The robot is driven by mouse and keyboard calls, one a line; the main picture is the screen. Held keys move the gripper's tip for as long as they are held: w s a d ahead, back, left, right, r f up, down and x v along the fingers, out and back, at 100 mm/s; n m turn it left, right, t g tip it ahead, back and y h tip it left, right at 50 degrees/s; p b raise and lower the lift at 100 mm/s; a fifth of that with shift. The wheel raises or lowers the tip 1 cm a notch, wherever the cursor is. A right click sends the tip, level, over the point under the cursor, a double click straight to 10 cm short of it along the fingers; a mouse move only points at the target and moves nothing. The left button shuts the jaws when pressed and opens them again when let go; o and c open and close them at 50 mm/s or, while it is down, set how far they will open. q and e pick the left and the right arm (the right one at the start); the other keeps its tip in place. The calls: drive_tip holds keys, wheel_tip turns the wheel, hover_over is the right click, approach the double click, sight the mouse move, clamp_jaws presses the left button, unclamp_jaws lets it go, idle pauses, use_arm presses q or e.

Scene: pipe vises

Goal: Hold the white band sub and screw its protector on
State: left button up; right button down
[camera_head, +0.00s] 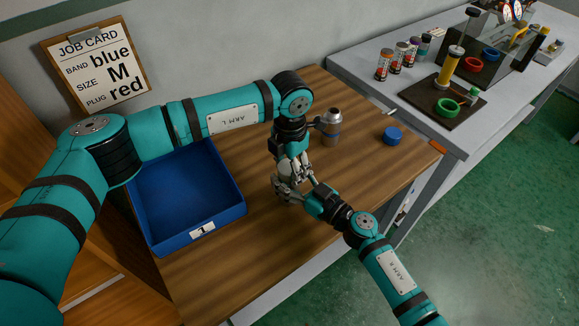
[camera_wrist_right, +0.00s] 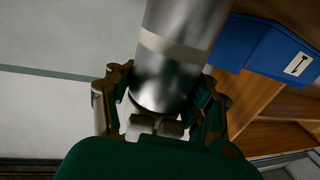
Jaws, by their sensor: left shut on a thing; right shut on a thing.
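The white band sub (camera_wrist_right: 180,55) is a silver cylinder with a pale band. In the right wrist view it fills the upper middle, its near end between the fingers of my right gripper (camera_wrist_right: 158,105). In the head view the sub is mostly hidden where my two grippers meet. My left gripper (camera_head: 292,163) points down from above, shut on what looks like the protector, which its fingers largely hide. My right gripper (camera_head: 305,190) reaches in from the lower right, shut on the sub below the left fingers. I cannot tell how far the protector sits on the sub.
A blue tray (camera_head: 238,212) labelled 1 stands left on the wooden table. Another silver sub (camera_head: 332,122) stands behind my grippers, near a blue cap (camera_head: 392,135). A job card (camera_head: 97,62) hangs on the wall. A grey bench (camera_head: 365,62) at the right holds cans and tools.

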use_arm(q)
drive_tip(key=shift+a, duration=0.1)
drive_tip(key=o, duration=1.3)
drive_tip(key=shift+r, duration=0.1)
drive_tip(key=shift+r, duration=2.2)
drive_tip(key=shift+c, duration=0.3)
drive_tip(key=shift+r+n, duration=1.7)
drive_tip(key=shift+r, duration=0.05)
